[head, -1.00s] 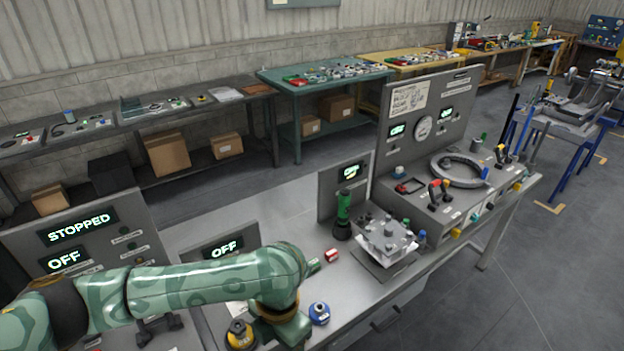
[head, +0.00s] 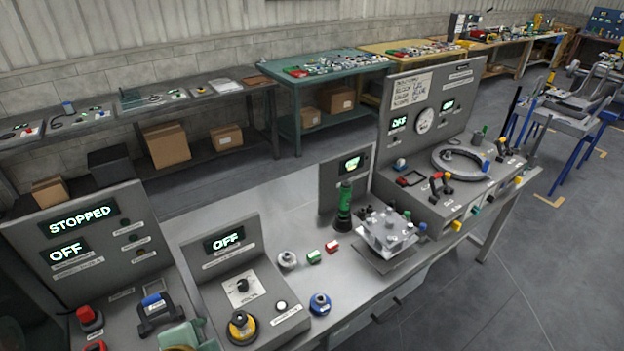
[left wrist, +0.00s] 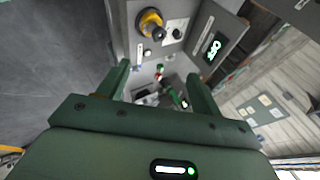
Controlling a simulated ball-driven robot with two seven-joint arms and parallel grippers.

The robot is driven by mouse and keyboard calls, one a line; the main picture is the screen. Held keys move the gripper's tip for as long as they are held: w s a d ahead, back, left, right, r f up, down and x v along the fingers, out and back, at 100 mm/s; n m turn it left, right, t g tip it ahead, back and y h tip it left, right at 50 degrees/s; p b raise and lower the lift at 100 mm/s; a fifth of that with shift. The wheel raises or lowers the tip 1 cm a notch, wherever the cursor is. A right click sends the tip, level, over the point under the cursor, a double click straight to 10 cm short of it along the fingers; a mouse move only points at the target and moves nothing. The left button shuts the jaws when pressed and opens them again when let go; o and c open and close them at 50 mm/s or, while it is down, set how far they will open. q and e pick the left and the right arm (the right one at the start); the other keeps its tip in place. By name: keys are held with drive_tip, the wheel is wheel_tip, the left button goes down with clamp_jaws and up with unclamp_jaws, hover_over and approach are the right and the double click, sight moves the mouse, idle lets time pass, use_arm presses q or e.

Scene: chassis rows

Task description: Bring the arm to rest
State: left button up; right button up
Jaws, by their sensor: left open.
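My left gripper (left wrist: 160,76) shows in the left wrist view with its two green fingers apart. Nothing is between the fingertips; bench equipment shows beyond them. In the head view only a pale green part of my left arm (head: 188,336) shows at the bottom edge, in front of the control panels; the gripper itself cannot be made out there. My right gripper is in neither view.
A panel reading STOPPED and OFF (head: 98,237) stands at the left. A smaller OFF panel (head: 231,255) with a yellow-and-black knob (head: 241,327) is beside it. A blue knob piece (head: 320,303), a green post (head: 344,205) and a clamped grey fixture (head: 388,232) are on the bench.

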use_arm(q)
drive_tip(key=s+a+n+y, duration=0.5)
drive_tip(key=s+a+n, duration=0.1)
drive_tip(key=a, duration=0.5)
drive_tip(key=s+d+f+g+h+b, duration=0.2)
drive_tip(key=f+b, duration=0.2)
drive_tip(key=f, duration=1.4)
drive_tip(key=s+d+f+g+h+b, duration=0.2)
drive_tip(key=d+f+b, duration=0.15)
drive_tip(key=f, duration=1.35)
drive_tip(key=s+a+f+n+g+h+b, duration=0.1)
drive_tip(key=s+f+b, duration=0.6)
drive_tip(key=s+f, duration=1.2)
wheel_tip(320, 180, down, 2)
drive_tip(key=shift+s+f+n+g, duration=0.25)
drive_tip(key=shift+s+n+g, duration=0.15)
drive_tip(key=shift+n+g, duration=0.65)
